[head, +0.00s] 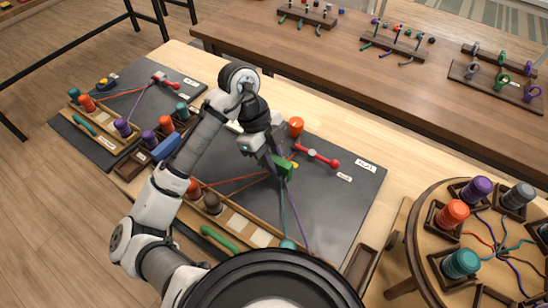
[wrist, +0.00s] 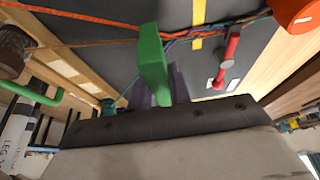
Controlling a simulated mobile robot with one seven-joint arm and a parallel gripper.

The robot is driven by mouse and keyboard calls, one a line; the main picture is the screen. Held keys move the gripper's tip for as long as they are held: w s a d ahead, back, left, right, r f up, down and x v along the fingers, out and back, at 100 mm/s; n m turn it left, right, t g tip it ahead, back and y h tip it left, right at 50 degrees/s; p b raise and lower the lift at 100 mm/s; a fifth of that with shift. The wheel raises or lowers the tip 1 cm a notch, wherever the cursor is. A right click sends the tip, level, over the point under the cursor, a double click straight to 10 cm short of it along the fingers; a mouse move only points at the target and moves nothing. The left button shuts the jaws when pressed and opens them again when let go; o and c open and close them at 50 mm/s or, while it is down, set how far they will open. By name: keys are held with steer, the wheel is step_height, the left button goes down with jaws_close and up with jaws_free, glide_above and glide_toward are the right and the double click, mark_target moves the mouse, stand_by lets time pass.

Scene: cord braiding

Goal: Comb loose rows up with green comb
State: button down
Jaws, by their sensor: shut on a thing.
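My gripper (head: 272,160) is shut on the green comb (head: 284,168) above the dark braiding board (head: 345,205). In the wrist view the green comb (wrist: 152,62) stands up from the dark fingers (wrist: 165,88), its upper end beside the point where the cords gather. Orange cords (head: 237,183) run in from the left, and teal and purple cords (head: 296,217) run toward the board's front edge. The twisted braid (wrist: 225,27) stretches right toward an orange bobbin (wrist: 297,12). Whether the comb touches the cords, I cannot tell.
A red-ended tool (head: 317,155) lies on the board right of the comb. A green handle (head: 220,238) lies by the bobbin rack at front left. A round stand (head: 420,225) with several bobbins is at right. A second board (head: 130,105) is at left.

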steer(key=r+p, duration=0.1)
steer(key=r, duration=0.1)
steer(key=r+p, duration=0.4)
steer(key=r, duration=0.1)
steer(key=shift+s+a, duration=0.2)
steer(key=shift+s, duration=0.1)
steer(key=shift+f, duration=0.1)
